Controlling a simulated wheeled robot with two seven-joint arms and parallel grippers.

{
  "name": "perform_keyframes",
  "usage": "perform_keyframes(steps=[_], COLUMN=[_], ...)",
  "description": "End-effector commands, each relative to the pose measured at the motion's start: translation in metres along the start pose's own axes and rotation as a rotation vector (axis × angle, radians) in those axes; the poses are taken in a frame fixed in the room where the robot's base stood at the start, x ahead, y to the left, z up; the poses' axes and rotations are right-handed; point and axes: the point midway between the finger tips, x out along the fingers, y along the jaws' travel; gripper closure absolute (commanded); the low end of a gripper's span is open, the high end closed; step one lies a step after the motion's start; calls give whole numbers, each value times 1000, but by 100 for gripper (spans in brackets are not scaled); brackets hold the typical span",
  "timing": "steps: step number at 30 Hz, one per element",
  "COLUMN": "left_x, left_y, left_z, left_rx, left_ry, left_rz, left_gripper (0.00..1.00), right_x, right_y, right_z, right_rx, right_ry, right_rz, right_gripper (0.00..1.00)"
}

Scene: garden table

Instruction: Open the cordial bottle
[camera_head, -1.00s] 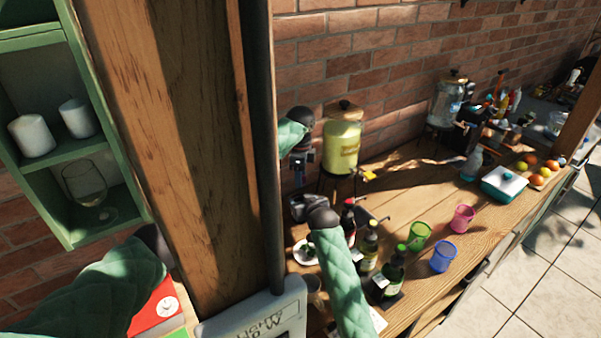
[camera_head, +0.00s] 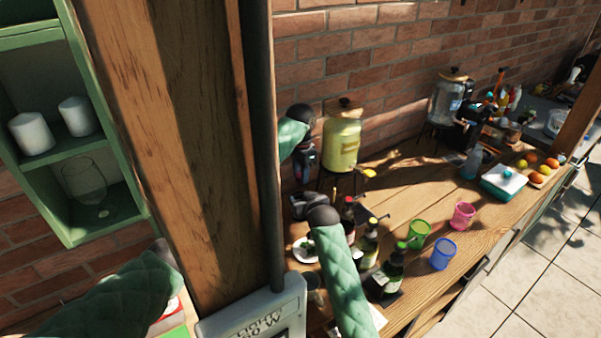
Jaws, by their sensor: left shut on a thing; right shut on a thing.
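My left gripper (camera_head: 305,158) is dark and hangs below its black wrist, just right of the wooden post. My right gripper (camera_head: 308,207) is dark grey and lies beside the black end of its green-sleeved arm, lower down. Both are shut, but their fingertips and what they hold are too small and dark to make out. I cannot tell which is the cordial bottle.
A yellow drink dispenser (camera_head: 342,143) stands behind the grippers. A green cup (camera_head: 418,233), a blue cup (camera_head: 442,255) and a pink cup (camera_head: 463,215) stand right of the bottles. The thick wooden post (camera_head: 190,150) hides part of my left arm. The table middle is mostly clear.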

Motion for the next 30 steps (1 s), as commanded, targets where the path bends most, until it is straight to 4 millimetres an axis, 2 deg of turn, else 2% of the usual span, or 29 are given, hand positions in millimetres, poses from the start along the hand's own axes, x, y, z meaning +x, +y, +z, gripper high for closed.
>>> perform_keyframes(steps=[9, 15, 18, 30], left_x=[-1, -2, -2, -2], left_y=[1, 1, 0, 0], left_z=[-2, -3, -2, -2], left_rx=[-540, -837, -920, -918], left_ry=[5, 7, 6, 5], left_rz=[2, 1, 0, -2], left_gripper=[97, 97, 97, 97], right_x=[0, 0, 0, 0], right_y=[-3, -3, -3, -3], right_z=[-1, -1, -1, 0], right_rx=[-1, -1, -1, -1], right_ry=[2, 1, 1, 1], right_rz=[-3, -4, -4, -3], right_gripper=[100, 100, 100, 100])
